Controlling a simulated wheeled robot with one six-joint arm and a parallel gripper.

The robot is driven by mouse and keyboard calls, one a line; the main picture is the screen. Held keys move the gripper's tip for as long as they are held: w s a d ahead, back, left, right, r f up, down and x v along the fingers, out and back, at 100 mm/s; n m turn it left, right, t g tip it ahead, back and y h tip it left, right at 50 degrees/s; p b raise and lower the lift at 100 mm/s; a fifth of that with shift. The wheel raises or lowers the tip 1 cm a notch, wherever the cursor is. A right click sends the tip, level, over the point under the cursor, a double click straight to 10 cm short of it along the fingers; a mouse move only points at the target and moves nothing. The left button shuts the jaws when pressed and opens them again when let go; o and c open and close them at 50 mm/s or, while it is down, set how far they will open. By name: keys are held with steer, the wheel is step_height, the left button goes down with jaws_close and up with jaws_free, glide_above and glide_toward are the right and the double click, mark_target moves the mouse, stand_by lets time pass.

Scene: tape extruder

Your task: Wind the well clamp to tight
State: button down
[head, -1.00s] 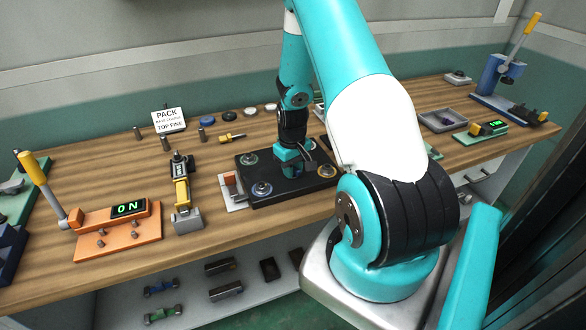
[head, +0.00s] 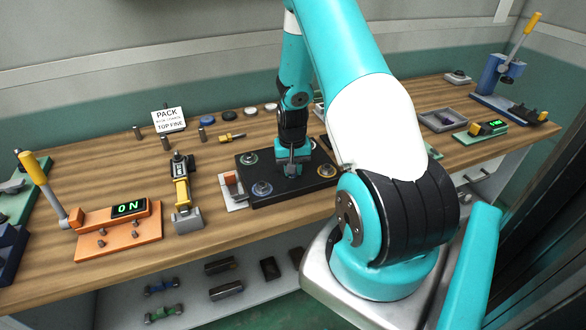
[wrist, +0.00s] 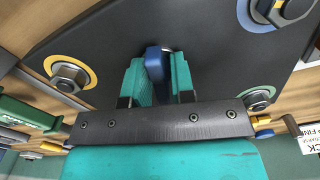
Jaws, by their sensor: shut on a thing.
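The black plate (head: 250,174) lies on the bench, with hex nuts on coloured rings near its corners. My gripper (head: 291,173) is low over the plate's middle and points down. In the wrist view, my teal gripper fingers (wrist: 156,82) are shut on a blue handle (wrist: 154,62), which seems to be the well clamp's. The rest of the clamp is hidden by my gripper, so how tight it stands cannot be told.
The plate carries nuts on a yellow ring (wrist: 70,75), a blue ring (wrist: 278,10) and a green ring (wrist: 257,98). An orange unit (head: 118,230) reading ON and a yellow-grey tool (head: 182,195) stand to the left. A PACK card (head: 168,119) stands behind.

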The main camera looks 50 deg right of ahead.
steer(key=m, duration=0.3)
steer(key=shift+m, duration=0.9)
steer(key=shift+m, duration=2.4)
